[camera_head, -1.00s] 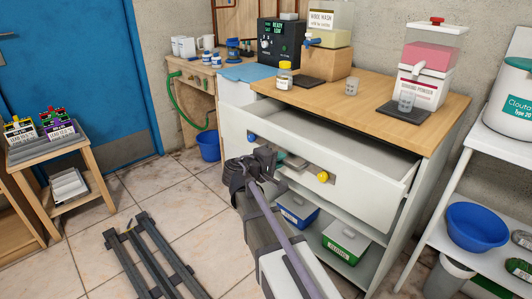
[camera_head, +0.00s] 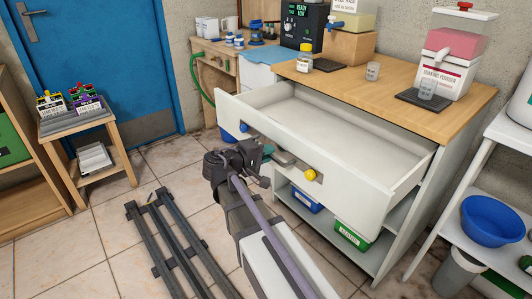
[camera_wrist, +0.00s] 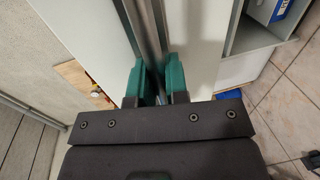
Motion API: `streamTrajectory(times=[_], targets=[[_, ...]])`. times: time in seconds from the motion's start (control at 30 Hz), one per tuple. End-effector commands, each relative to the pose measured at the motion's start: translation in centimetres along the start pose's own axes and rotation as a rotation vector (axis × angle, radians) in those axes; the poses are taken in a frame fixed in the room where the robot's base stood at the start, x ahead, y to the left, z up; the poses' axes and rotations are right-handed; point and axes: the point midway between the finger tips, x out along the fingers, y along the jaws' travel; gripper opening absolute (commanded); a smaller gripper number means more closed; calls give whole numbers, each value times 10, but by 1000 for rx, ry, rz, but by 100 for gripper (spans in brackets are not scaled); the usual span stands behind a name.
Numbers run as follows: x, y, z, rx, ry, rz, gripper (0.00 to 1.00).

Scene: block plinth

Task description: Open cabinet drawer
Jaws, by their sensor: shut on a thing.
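The white cabinet drawer (camera_head: 355,192) stands well pulled out from under the wooden top (camera_head: 390,92), and its empty inside shows. Its front carries a bar handle (camera_wrist: 153,40), a blue knob (camera_head: 243,127) and a yellow knob (camera_head: 310,175). My gripper (camera_head: 272,153) is at the middle of the drawer front. In the wrist view, the green fingers of my gripper (camera_wrist: 158,85) are on both sides of the bar handle and shut on it. In the head view, my wrist partly hides the handle.
A jar (camera_head: 305,57), cups and a pink dispenser (camera_head: 452,62) stand on the cabinet top. Blue and green boxes (camera_head: 350,236) sit on the shelf below. A white rack with a blue bowl (camera_head: 490,220) stands at right.

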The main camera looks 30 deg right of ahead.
Motion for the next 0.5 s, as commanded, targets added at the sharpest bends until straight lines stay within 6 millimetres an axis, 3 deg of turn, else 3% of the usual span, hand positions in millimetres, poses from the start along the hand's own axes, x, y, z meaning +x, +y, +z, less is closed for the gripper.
streamTrajectory(times=[0.07,0.1,0.3,0.5], targets=[[0,0,0,0,-1,0,0],[0,0,0,0,-1,0,18],[0,0,0,0,0,0,38],[0,0,0,0,0,0,39]])
